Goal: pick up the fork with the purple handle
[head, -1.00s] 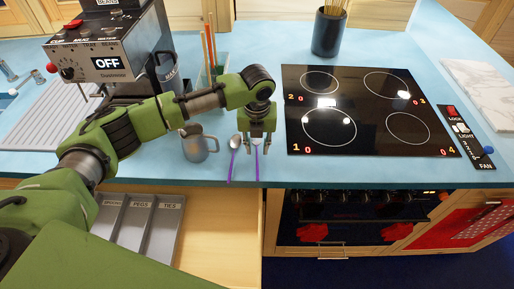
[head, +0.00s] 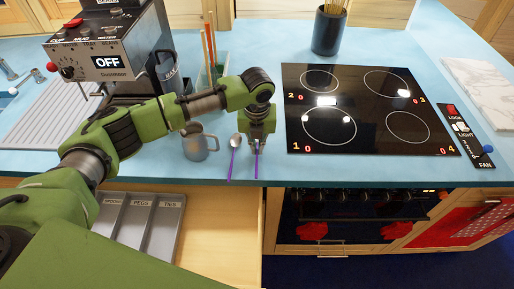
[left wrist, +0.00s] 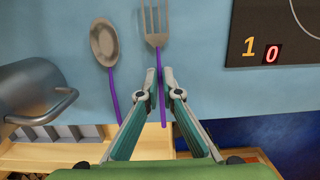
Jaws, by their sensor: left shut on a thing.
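The fork with the purple handle (left wrist: 156,30) lies on the blue counter in the left wrist view, tines pointing away from the counter's front edge. Its purple handle also shows below my gripper in the head view (head: 257,165). My left gripper (left wrist: 159,75) is shut on the fork's handle, at counter level near the front edge. In the head view my left gripper (head: 257,143) points down and hides the fork's upper part. My right gripper is not in view.
A spoon with a purple handle (head: 234,148) lies just left of the fork. A metal mug (head: 198,145) stands further left. The black cooktop (head: 350,110) is to the right. Below, an open drawer holds a grey divided tray (head: 143,218).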

